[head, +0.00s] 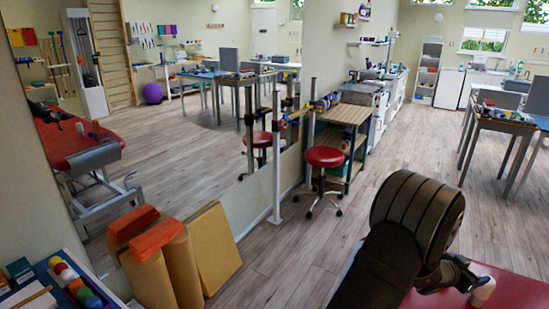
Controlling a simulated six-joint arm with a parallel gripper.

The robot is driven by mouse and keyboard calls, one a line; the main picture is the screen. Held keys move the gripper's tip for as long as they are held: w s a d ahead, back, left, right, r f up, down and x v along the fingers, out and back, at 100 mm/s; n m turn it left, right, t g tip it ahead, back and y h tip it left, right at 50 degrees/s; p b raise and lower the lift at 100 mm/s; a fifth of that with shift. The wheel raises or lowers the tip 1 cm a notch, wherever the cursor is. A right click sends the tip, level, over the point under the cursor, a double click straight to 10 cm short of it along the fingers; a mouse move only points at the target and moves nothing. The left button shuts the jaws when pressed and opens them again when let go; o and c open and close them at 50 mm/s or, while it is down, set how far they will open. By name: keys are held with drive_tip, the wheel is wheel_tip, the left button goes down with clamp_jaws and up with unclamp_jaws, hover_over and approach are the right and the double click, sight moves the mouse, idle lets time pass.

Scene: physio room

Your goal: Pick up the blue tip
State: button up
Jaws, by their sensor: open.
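My dark arm comes in at the lower right over a red padded surface (520,291). My gripper (466,274) is small and dark in this view and partly hidden by my own arm; it is open. A pale, rounded piece (484,289) shows right beside it, and I cannot tell whether they touch. At the lower left, a blue tray (42,272) holds several small coloured pieces, one of them blue (93,301). I cannot tell whether this blue piece is the blue tip. No other blue tip is clear.
Tan rolls (150,278) and orange blocks (157,236) stand beside the tray. A large mirror (200,125) covers the left wall. A red stool (325,157) stands by a wooden shelf unit (341,114). A cluttered table (503,124) is at the right. The middle floor is clear.

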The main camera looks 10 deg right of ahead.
drive_tip(key=shift+c, duration=0.9)
drive_tip(key=w+d+f+n+t+y, duration=0.2)
drive_tip(key=w+d+n+t+y, duration=0.1)
drive_tip(key=w+y, duration=0.25)
drive_tip(key=w+d+f+n+y, duration=0.1)
drive_tip(key=d+f, duration=0.1)
drive_tip(key=f, duration=0.3)
drive_tip(key=w+d+f+y, duration=0.1)
drive_tip(key=w+d+f, duration=0.1)
drive_tip(key=f, duration=0.3)
drive_tip(key=w+d+f+n+g+y, duration=0.1)
drive_tip(key=w+d+f+y, duration=0.1)
drive_tip(key=f, duration=0.4)
drive_tip(key=shift+d+n, duration=0.1)
drive_tip(key=shift+n, duration=0.2)
drive_tip(key=c, duration=1.1)
